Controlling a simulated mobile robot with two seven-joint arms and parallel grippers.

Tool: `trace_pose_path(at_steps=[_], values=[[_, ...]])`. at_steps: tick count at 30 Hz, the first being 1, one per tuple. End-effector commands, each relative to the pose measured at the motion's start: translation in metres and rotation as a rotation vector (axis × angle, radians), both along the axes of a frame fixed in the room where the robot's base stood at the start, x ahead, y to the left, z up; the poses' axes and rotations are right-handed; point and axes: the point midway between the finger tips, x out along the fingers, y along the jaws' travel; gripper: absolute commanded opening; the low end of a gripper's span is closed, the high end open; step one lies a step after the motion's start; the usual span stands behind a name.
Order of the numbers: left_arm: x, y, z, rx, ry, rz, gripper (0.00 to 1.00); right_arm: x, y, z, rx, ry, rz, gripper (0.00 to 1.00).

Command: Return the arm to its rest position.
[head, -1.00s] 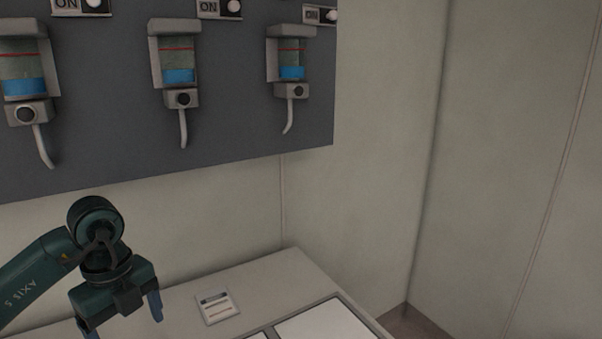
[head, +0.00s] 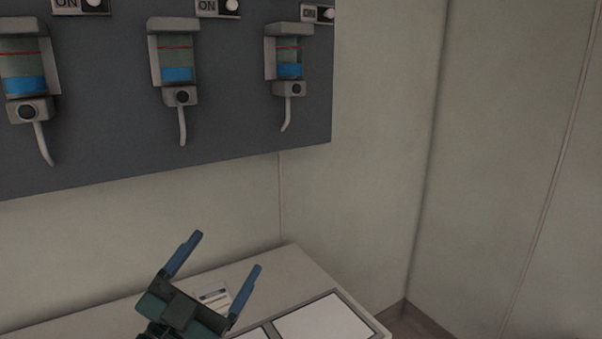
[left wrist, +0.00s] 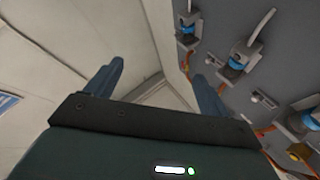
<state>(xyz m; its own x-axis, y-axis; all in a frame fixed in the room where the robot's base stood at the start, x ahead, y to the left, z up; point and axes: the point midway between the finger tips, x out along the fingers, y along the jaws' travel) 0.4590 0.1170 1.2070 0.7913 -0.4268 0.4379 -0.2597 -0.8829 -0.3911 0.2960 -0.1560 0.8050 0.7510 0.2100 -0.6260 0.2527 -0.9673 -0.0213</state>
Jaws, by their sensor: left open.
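My left gripper (head: 223,262) is at the lower middle of the head view, above the bench (head: 268,265). Its two blue fingers are spread apart and point up and to the right, with nothing between them. My right gripper is in neither view.
A dark panel (head: 230,125) on the wall carries several dispensers with blue liquid and bent spouts, such as the right one (head: 289,70). ON switches sit above them. A small label card (head: 214,293) and white plates (head: 322,328) lie on the bench. Bare wall is at right.

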Motion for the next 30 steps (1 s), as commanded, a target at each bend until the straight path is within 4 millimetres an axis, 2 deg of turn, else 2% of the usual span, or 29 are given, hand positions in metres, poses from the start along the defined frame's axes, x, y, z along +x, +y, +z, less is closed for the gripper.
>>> trace_pose_path(at_steps=[1,3,5,9,12,18,24,28,30], values=[[0.004,0.02,-0.021,-0.056,0.112,0.105,0.81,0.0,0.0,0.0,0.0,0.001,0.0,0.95],[0.005,0.047,-0.055,-0.101,0.282,0.244,0.81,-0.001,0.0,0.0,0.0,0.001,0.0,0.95],[-0.001,0.067,-0.089,-0.12,0.444,0.348,0.81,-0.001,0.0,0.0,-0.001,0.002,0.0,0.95],[-0.04,0.096,-0.174,-0.104,0.846,0.512,0.81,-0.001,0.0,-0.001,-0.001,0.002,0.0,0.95],[-0.074,0.103,-0.215,-0.066,1.07,0.555,0.81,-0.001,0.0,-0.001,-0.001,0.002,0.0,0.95],[-0.133,0.103,-0.263,0.009,1.383,0.557,0.81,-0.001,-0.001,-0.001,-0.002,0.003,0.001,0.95],[-0.186,0.097,-0.288,0.081,1.619,0.512,0.81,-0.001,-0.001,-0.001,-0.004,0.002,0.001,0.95],[-0.221,0.092,-0.298,0.127,1.759,0.465,0.81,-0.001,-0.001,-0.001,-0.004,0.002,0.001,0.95],[-0.212,0.089,-0.309,0.122,1.722,0.452,0.81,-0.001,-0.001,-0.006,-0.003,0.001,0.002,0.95]])
